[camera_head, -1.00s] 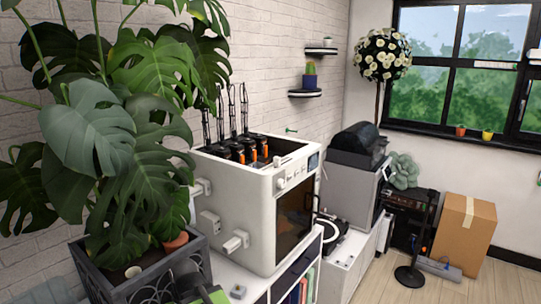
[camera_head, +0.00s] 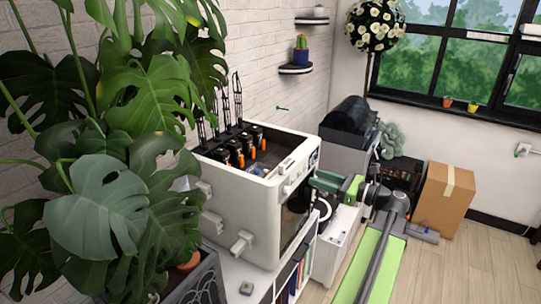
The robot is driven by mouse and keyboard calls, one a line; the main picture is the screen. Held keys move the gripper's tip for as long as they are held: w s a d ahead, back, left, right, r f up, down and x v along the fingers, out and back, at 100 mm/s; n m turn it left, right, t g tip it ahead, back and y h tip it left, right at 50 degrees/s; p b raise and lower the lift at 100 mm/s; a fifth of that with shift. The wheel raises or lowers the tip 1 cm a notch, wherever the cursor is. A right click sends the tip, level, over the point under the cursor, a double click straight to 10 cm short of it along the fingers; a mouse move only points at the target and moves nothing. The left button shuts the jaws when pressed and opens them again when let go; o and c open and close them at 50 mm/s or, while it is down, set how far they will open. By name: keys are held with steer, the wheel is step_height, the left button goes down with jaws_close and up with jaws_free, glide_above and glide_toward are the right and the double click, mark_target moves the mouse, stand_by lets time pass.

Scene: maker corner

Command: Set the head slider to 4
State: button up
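A white box-shaped machine (camera_head: 232,228) with an open top stands on a white shelf unit. Several black heads with orange tips (camera_head: 236,150) sit in a row inside its top, with black cable loops above them. Small controls and a screen (camera_head: 313,160) are on its front edge; no slider or number marks can be made out. My green and grey arm reaches in from the lower right. Its end with my gripper (camera_head: 322,181) is close to the machine's front right side. The fingers are too small and covered to tell whether they are open or shut.
A large leafy plant (camera_head: 110,195) fills the left and overlaps the machine's left side. A turntable, a dark-lidded cabinet (camera_head: 350,120) and a cardboard box (camera_head: 444,200) stand behind to the right. Wood floor (camera_head: 480,268) is clear at the lower right.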

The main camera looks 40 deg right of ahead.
mark_target(279, 166)
steer(key=x, duration=1.7)
jaws_close()
stand_by(0.8)
